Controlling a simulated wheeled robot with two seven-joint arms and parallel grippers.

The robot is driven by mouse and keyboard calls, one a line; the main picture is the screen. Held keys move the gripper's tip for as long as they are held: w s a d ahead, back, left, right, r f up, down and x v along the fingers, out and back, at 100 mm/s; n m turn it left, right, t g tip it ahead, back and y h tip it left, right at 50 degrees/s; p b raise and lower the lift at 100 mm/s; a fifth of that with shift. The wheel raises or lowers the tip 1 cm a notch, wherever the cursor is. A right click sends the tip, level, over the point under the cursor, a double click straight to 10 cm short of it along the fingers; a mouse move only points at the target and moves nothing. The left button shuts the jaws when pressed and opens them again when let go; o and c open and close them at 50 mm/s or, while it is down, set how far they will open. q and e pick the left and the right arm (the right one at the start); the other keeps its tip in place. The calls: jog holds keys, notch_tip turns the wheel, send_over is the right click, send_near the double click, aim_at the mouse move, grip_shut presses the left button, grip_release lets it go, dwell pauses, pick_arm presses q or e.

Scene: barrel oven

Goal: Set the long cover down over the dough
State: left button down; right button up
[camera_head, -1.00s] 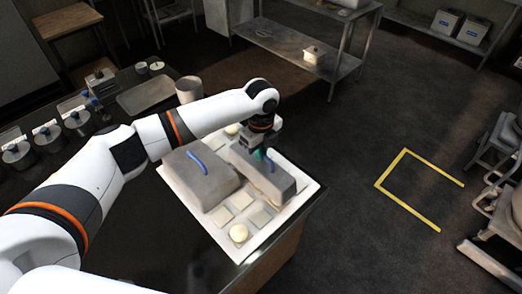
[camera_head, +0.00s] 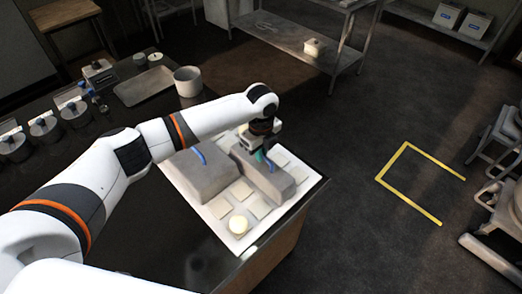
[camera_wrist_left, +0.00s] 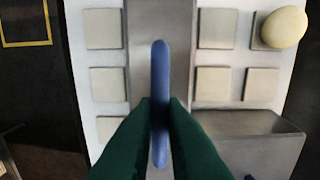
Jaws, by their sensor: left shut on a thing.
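The long cover (camera_head: 272,180) is a narrow grey box with a blue handle (camera_wrist_left: 160,75). My left gripper (camera_head: 263,150) is shut on that handle, with its green fingers (camera_wrist_left: 160,115) on both sides in the left wrist view. The cover lies over the middle strip of a white board with pale square pads (camera_head: 315,182). I cannot tell whether it touches the board or hangs just above. One round, pale dough ball (camera_head: 238,223) sits uncovered at the board's near corner; a dough ball also shows in the left wrist view (camera_wrist_left: 284,27). Anything under the cover is hidden. My right gripper is out of view.
A wider grey cover (camera_head: 203,180) with a blue handle stands close beside the long one. The dark worktop (camera_head: 150,215) holds a metal tray (camera_head: 143,87), a round pot (camera_head: 188,80) and several lidded tins (camera_head: 45,130). Open floor lies to the right.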

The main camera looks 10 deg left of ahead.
pick_arm(q)
jog(key=shift+f, duration=0.5)
dwell(0.4)
jog(key=c, duration=1.4)
grip_release()
